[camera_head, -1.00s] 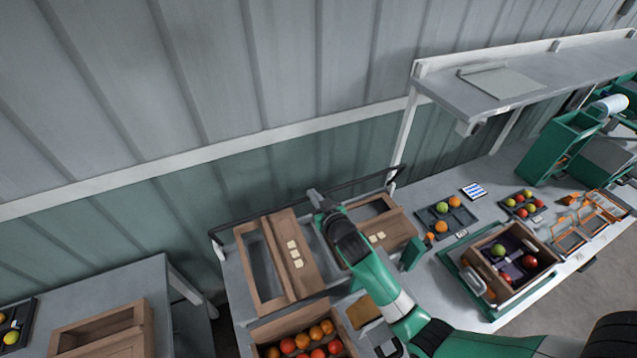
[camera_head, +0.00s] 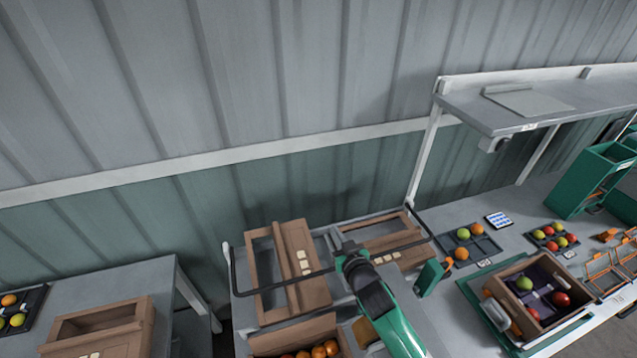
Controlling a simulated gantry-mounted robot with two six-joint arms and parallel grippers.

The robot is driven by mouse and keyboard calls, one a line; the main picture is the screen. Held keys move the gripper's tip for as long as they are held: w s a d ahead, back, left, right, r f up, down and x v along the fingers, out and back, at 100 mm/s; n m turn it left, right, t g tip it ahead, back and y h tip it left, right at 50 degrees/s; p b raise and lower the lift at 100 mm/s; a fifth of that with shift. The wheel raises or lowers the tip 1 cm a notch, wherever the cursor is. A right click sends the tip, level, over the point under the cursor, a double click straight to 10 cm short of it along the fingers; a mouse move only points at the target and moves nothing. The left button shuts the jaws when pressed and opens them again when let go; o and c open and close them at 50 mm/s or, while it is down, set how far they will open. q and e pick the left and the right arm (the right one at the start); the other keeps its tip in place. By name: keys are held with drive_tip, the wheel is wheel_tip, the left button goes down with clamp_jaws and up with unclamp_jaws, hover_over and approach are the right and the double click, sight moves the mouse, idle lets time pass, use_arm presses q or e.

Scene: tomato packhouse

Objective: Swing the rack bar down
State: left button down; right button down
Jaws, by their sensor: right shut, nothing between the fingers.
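The dark rack bar (camera_head: 262,287) runs across the tops of two wooden crates, a left crate (camera_head: 262,262) and a right crate (camera_head: 378,240). Its side arms run back to the white rack posts, one at the left (camera_head: 228,262) and one at the right. My right gripper (camera_head: 334,238) is shut and empty between the two crates. Its wrist lies across the middle of the bar and hides that part, so I cannot tell whether they touch. My left gripper is not in view.
A wooden crate of tomatoes (camera_head: 276,342) stands in front. At the right are a dark tray with fruit (camera_head: 484,243), a green holder (camera_head: 430,275) and a wooden box of tomatoes (camera_head: 497,283). A grey shelf (camera_head: 530,108) overhangs the back right.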

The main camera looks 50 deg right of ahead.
drive_tip(key=shift+r, duration=0.1)
drive_tip(key=s+a+r+p, duration=0.8)
drive_tip(key=s+a+r, duration=0.1)
drive_tip(key=r, duration=0.4)
drive_tip(key=shift+s, duration=0.75)
drive_tip(key=shift+a, duration=0.1)
